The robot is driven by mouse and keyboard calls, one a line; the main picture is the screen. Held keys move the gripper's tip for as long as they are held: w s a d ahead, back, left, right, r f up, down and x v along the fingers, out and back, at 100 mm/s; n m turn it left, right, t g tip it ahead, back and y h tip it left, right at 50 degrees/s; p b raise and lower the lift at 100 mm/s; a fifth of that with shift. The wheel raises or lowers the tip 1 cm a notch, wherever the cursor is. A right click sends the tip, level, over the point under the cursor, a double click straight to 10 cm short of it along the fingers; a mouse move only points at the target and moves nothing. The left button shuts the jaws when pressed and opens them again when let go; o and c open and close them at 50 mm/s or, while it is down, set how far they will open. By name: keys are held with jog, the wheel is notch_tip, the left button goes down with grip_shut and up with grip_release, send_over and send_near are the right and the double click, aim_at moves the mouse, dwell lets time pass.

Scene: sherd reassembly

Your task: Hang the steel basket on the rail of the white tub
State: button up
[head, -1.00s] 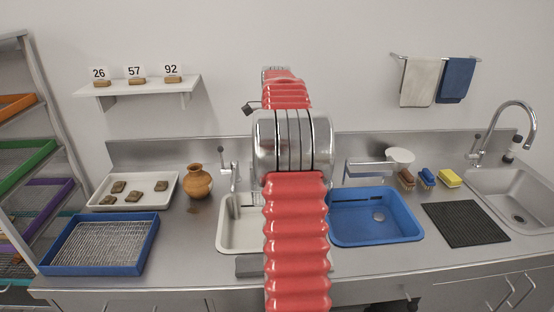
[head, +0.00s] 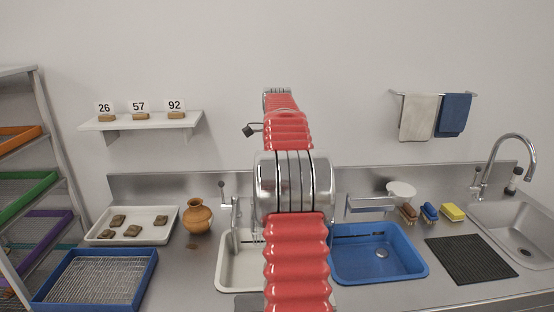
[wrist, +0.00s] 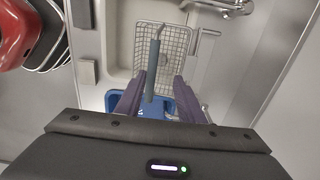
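The white tub (head: 226,272) sits in the counter left of my arm in the head view, partly hidden by it. It also shows as a pale basin in the wrist view (wrist: 121,40). The steel basket (wrist: 176,42) is a wire mesh seen in the wrist view, over or in the white tub; I cannot tell whether it rests on the rail. Its blue-grey handle (wrist: 152,72) runs between my fingers. My gripper (wrist: 157,82) has two purple fingers spread, with visible gaps on both sides of the handle. The head view hides the gripper behind my arm.
A blue tub (head: 419,268) stands right of the white one. A tap (wrist: 235,8) and lever are near the basket. A clay jar (head: 198,217), sherd tray (head: 98,238) and blue sieve (head: 146,282) lie left. A dark mat (head: 470,260) lies right.

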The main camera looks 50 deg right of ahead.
notch_tip(320, 180, up, 9)
jog(key=shift+r, duration=0.15)
dwell(0.4)
dwell(0.6)
